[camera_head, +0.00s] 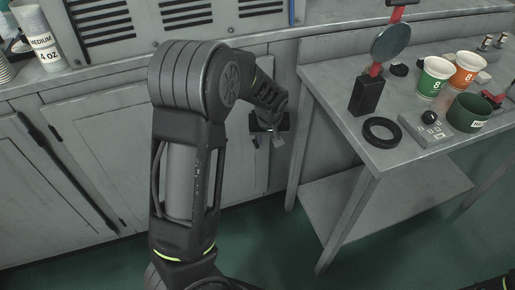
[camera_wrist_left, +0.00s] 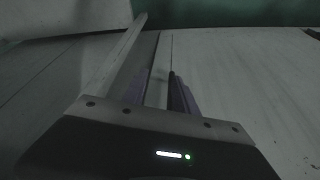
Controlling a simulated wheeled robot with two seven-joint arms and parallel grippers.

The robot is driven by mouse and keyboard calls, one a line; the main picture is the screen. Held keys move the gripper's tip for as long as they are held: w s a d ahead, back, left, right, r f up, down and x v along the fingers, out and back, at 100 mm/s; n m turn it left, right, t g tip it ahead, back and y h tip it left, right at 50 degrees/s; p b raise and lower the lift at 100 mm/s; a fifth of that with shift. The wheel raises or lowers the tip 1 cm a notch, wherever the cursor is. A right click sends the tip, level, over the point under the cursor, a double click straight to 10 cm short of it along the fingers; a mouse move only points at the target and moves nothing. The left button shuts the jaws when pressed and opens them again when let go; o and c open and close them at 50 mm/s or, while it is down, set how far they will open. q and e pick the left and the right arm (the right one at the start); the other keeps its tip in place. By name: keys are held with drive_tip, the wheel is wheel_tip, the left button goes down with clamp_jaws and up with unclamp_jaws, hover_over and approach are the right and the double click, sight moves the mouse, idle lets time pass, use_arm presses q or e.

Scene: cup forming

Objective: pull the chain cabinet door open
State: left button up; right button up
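The grey cabinet doors (camera_head: 120,135) run along the left below the counter, and a pale panel (camera_wrist_left: 245,85) fills the right of the left wrist view. My left gripper (camera_head: 268,128) is low at the cabinet front, left of the side table, and partly hidden by its own arm. In the left wrist view its fingers (camera_wrist_left: 160,88) stand apart. A thin dark upright bar (camera_wrist_left: 174,92) shows close to the right finger; I cannot tell whether it is touched. No chain can be made out. My right gripper is not in view.
A side table (camera_head: 345,145) with a lower shelf stands right of the gripper, holding cups (camera_head: 433,78), a black ring (camera_head: 381,132) and a small grey device. A black handle (camera_head: 50,150) is on the left door. Green floor is free in front.

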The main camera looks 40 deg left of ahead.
sight(257, 145)
use_arm(q)
drive_tip(key=shift+n+y, duration=0.5)
drive_tip(key=shift+n, duration=0.1)
drive_tip(key=a+r, duration=0.3)
drive_tip(key=a, duration=0.1)
drive_tip(key=shift+w+r, duration=0.15)
drive_tip(key=shift+w, duration=0.1)
drive_tip(key=b+x, duration=0.1)
drive_tip(key=x, duration=0.7)
drive_tip(key=shift+d, duration=0.1)
drive_tip(key=shift+c, duration=0.5)
clamp_jaws()
